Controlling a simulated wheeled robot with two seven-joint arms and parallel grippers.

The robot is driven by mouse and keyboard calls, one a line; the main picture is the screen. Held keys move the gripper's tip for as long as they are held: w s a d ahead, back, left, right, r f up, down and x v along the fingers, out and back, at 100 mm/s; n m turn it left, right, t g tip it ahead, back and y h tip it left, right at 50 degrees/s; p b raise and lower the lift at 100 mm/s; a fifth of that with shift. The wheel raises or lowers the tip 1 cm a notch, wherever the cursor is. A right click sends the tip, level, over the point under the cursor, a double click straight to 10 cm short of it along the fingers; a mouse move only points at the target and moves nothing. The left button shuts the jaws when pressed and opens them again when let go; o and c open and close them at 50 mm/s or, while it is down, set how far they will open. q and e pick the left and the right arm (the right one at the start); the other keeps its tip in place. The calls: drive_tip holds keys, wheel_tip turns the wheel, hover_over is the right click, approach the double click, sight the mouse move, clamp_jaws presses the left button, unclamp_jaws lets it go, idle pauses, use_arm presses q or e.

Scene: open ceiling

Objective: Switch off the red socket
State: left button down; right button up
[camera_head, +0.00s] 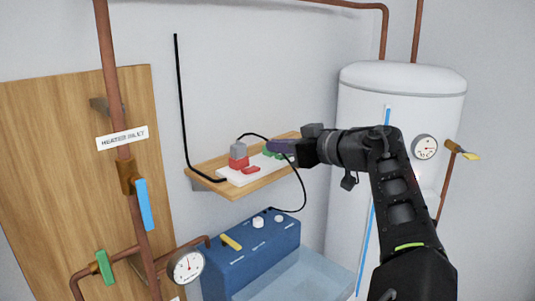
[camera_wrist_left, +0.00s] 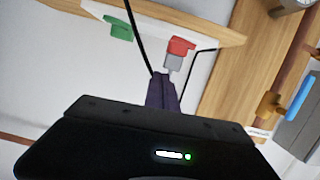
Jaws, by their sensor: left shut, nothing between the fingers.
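The red socket (camera_head: 238,162) sits on a white power strip (camera_head: 232,178) with a grey plug (camera_head: 238,149) in it. A red switch (camera_head: 251,170) lies on the strip just right of it. The red socket (camera_wrist_left: 181,46) and grey plug (camera_wrist_left: 173,63) also show in the left wrist view, beyond the fingers. A green part (camera_head: 268,153) of the strip is partly hidden by my gripper. My left gripper (camera_head: 277,146), with purple fingers, is shut and empty over the strip's right end. It also shows in the left wrist view (camera_wrist_left: 161,80). I cannot tell whether it touches the strip. My right gripper is out of view.
The strip lies on a wooden wall shelf (camera_head: 232,191). Black cables run beside and over it. A blue box (camera_head: 254,258) with knobs stands below. A white tank (camera_head: 352,105) is at the right; copper pipes (camera_head: 109,60) run at the left.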

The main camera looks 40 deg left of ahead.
use_arm(q)
drive_tip(key=shift+b+v, duration=0.55)
drive_tip(key=shift+v, duration=2.2)
drive_tip(key=shift+r, duration=0.1)
